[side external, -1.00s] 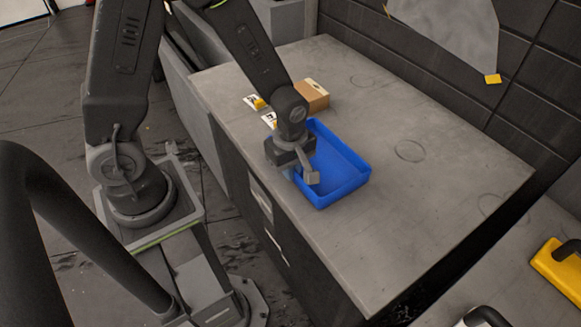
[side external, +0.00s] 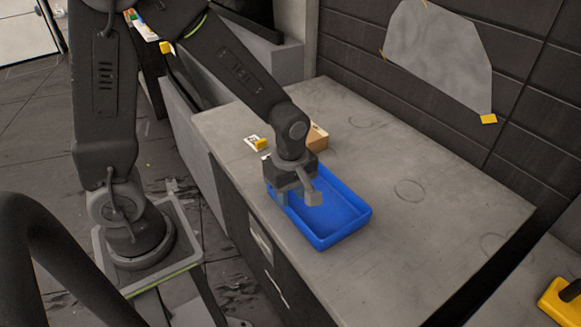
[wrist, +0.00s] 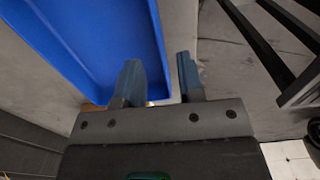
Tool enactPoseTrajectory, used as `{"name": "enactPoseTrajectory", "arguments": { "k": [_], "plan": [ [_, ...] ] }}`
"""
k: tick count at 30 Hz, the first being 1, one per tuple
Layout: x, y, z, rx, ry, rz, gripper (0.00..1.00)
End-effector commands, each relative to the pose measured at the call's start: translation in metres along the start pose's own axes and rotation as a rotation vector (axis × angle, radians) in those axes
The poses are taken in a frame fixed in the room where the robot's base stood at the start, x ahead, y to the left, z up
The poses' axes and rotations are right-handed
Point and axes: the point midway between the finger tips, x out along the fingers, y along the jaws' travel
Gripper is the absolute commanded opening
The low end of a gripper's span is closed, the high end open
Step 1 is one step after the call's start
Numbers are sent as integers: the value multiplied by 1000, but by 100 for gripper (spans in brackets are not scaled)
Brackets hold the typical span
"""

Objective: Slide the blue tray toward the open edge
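The blue tray (side external: 335,222) lies on the grey worktop, close to its front left edge in the side view. My gripper (side external: 296,194) is over the tray's left long side, fingers pointing down. In the wrist view my gripper (wrist: 160,85) has its fingers apart. The tray (wrist: 105,40) shows there at upper left, with one finger over its inside and the other beyond its side wall. A gap shows between the fingers and I see no clear grip on the wall. Whether the fingertips touch the tray cannot be told.
The grey worktop (side external: 440,190) is clear to the tray's right. A brown box (side external: 318,137), partly hidden by my arm, and a yellow-and-white item (side external: 257,143) lie behind the tray. A yellow object (side external: 560,303) is at the lower right. A dark wall stands behind.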

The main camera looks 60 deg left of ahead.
Motion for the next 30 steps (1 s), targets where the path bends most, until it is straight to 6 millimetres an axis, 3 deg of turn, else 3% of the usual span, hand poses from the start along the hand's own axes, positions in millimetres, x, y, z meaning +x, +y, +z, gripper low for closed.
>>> {"name": "enactPoseTrajectory", "arguments": {
  "k": [6, 12, 26, 30],
  "plan": [
    [-49, 1, 0, 0, -1, 7, 35],
    [-74, 1, 0, 0, 0, 3, 35],
    [-81, 0, 0, 1, 1, -1, 35],
    [-79, -1, 8, 11, 41, -21, 35]
  ]
}}
